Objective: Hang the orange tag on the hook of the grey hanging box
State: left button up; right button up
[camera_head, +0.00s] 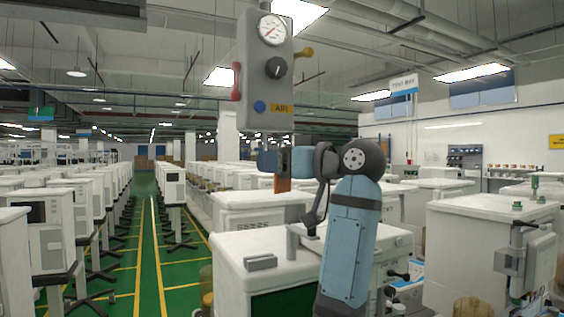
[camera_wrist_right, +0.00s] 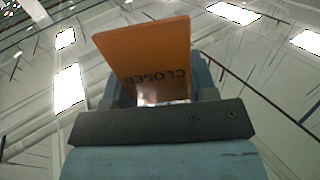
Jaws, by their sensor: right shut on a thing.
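The grey hanging box (camera_head: 266,75) hangs at the top centre of the head view, with a round gauge, a black knob, a blue button and a yellow label on its face. I cannot make out its hook for sure. My right gripper (camera_head: 281,160) is below the box, apart from it in the picture, and is shut on the orange tag. The tag (camera_head: 282,184) shows as a small orange strip below the gripper. In the right wrist view the tag (camera_wrist_right: 145,52) stands out between the fingers, with the word CLOSED upside down. My left gripper is not in view.
White carts stand in rows below, one cart (camera_head: 285,250) under my right arm. A green aisle (camera_head: 140,240) runs clear at the left.

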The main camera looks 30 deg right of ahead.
jog(key=w, duration=0.2)
jog(key=w+f, duration=0.1)
jog(key=w, duration=0.1)
jog(key=shift+f, duration=0.1)
dwell(0.3)
jog(key=shift+w, duration=0.1)
jog(key=shift+f, duration=0.1)
dwell(0.5)
jog(key=o, duration=1)
